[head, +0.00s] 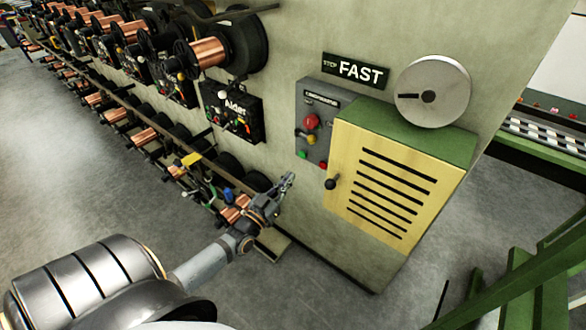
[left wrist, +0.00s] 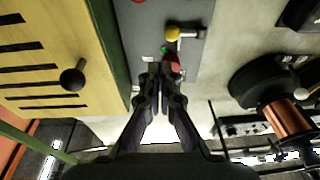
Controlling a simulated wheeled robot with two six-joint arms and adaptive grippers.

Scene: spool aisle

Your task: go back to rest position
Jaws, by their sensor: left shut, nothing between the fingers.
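My left gripper (head: 287,182) is stretched out in front of the machine's pale green side, low and left of the yellow louvred door. Its fingers are closed together with nothing between them, as the left wrist view (left wrist: 161,80) also shows. Beyond the fingertips in that view is the grey control panel (left wrist: 140,20) with a yellow-knobbed lever (left wrist: 175,33). A red button (left wrist: 173,65) is partly hidden behind the fingertips. The same panel (head: 325,94) is above the gripper in the head view. My right gripper is not in view.
The yellow door (head: 345,150) has a black knob (head: 331,183) close to the right of my left gripper. Rows of copper spools (head: 205,52) run along the left. A grey disc (head: 432,91) juts out above. Green rails (head: 515,275) stand at right. Floor (head: 60,170) is clear at left.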

